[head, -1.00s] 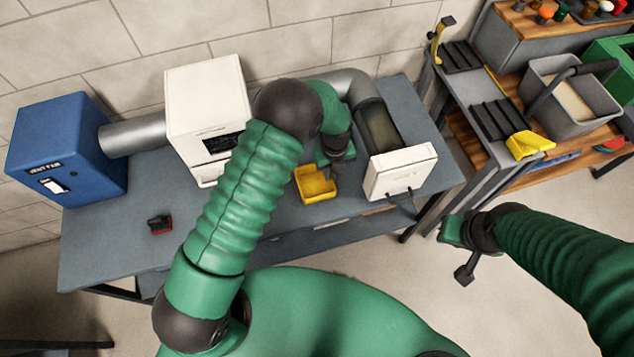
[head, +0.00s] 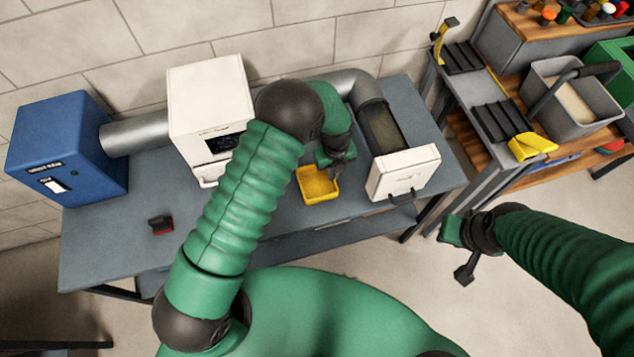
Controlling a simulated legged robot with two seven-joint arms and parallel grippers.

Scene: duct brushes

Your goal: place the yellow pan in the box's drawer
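The yellow pan (head: 319,187) sits at the middle of the grey table, a shallow open tray. My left gripper (head: 337,169) points down at its back right edge, touching or just above it; its fingers are small and dark, and I cannot tell whether they are closed on the pan. The white box (head: 207,95) stands left of the pan, with a drawer front and handle (head: 206,178) low on it, partly hidden by my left arm. My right gripper (head: 466,254) hangs over the floor right of the table, away from the pan; its finger gap is unclear.
A white duct end with a dark handle (head: 403,174) stands right of the pan. A blue fan unit (head: 65,150) and a small red-black item (head: 161,225) are at left. A shelf with a grey bucket (head: 580,110) and a yellow piece (head: 530,146) is at right.

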